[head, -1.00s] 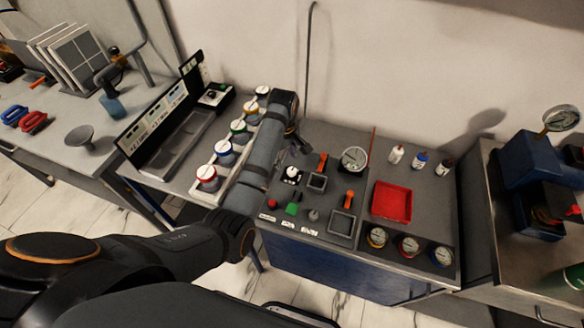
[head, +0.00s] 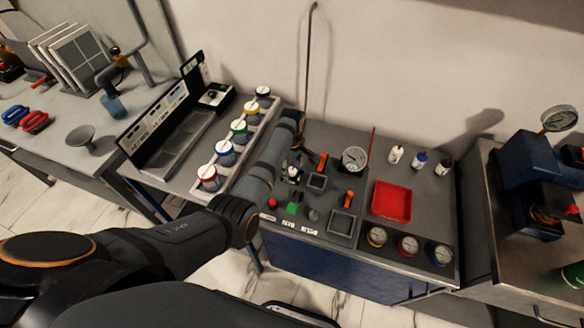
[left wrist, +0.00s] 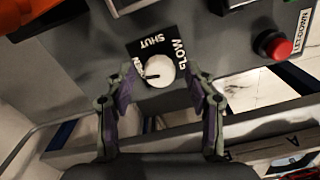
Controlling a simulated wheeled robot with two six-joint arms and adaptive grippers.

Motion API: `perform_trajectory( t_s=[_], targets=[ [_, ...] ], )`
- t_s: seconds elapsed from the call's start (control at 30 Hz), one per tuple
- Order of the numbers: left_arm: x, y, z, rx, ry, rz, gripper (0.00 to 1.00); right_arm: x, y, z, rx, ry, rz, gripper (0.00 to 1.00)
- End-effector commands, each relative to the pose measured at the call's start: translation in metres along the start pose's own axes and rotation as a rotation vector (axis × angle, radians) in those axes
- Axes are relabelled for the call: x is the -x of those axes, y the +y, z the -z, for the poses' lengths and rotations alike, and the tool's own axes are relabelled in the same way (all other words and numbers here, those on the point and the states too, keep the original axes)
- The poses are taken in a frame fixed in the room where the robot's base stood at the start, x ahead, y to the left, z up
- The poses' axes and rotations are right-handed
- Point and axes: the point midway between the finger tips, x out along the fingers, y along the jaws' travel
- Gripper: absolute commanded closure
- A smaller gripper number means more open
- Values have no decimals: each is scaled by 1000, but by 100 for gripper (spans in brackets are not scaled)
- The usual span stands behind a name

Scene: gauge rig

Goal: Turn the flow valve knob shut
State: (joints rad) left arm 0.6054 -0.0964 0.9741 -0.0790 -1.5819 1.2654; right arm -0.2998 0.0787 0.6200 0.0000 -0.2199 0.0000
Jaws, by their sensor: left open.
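The flow valve knob (left wrist: 160,70) is a round white knob with a dark pointer line. It sits on a black plate (left wrist: 142,47) lettered SHUT and FLOW; other lettering at the left is partly hidden. In the left wrist view the line points left, away from the word SHUT. My left gripper (left wrist: 164,80) is open, with one finger on each side of the knob and a gap showing on both sides. I cannot tell how high the fingertips are. In the head view the left gripper (head: 295,165) is over the knob and partly hides it. My right gripper is not in view.
A red button (left wrist: 273,45) is right of the knob. Around the knob on the bench are a green part (head: 292,208), an orange-handled lever (head: 322,161), a grey square tray (head: 342,223) and a dial gauge (head: 354,158). A red tray (head: 392,201) lies further right.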

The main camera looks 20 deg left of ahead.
Motion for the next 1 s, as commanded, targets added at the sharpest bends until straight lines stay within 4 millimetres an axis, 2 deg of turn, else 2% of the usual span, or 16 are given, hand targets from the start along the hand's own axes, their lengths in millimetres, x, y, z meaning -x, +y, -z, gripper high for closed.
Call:
perform_trajectory(
  t_s=[0.27, 0.6, 0.67, 1.0],
  targets=[
    [-1, 0, 0, 0, 0, 0, 47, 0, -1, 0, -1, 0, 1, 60],
    [-1, 0, 0, -1, 0, 0, 93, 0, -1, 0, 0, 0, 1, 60],
    [-1, 0, 0, -1, 0, 0, 100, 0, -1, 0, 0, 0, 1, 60],
    [0, 0, 0, -60, 0, 1, 100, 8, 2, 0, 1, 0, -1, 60]
  ],
)
